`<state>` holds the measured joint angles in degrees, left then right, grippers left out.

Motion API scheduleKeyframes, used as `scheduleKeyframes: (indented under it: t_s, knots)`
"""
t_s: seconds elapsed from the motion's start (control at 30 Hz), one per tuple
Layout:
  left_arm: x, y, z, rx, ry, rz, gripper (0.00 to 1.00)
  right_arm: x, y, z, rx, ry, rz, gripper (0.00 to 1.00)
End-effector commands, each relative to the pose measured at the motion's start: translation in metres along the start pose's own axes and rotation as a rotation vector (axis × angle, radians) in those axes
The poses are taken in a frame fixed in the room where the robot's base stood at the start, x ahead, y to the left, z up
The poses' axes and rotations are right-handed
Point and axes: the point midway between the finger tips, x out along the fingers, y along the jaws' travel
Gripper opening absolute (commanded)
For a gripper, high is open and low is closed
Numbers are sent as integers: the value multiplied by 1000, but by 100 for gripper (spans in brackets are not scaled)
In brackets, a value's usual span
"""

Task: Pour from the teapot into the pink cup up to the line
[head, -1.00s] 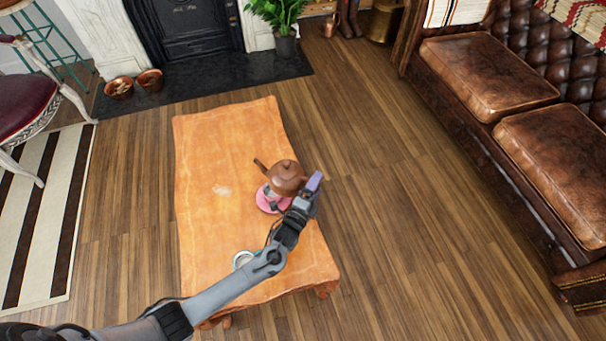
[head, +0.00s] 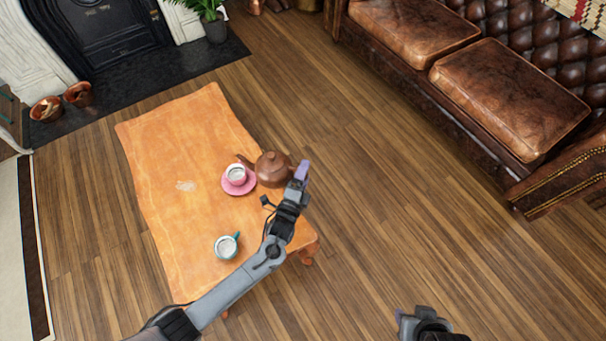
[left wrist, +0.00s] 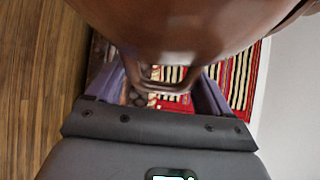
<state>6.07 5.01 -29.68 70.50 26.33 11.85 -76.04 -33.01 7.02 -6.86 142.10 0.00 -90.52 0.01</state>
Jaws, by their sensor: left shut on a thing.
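The brown teapot (head: 273,170) is at the right side of the orange table, its spout pointing left towards the pink cup (head: 236,173). The cup stands upright on a pink saucer (head: 238,190), with something pale inside; I cannot read its level or see a line. The teapot looks roughly upright, its spout tip close to the cup's rim. My left gripper (head: 299,175) is shut on the teapot's handle (left wrist: 150,84), which shows between the purple fingers in the left wrist view. My right gripper (head: 425,325) is at the bottom right, partly cut off, away from the table.
A white cup with a teal handle (head: 227,246) stands on the orange table (head: 180,150), nearer me. The table's left part is mostly clear. A brown leather sofa (head: 510,95) stands at the right, with open wooden floor between. A fireplace (head: 95,35) is at the back left.

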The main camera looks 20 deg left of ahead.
Motion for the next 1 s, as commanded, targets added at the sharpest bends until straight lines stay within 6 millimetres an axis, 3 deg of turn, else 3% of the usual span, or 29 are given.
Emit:
scheduleKeyframes:
  t_s: [0.63, 1.0]
  knots:
    - [0, 49, 10, -67, -1, -17, 4, 56, -4, 20, 6, -4, -5, 43]
    - [0, 14, 14, -268, -1, -44, 4, 50, -2, 18, -1, -5, -1, 43]
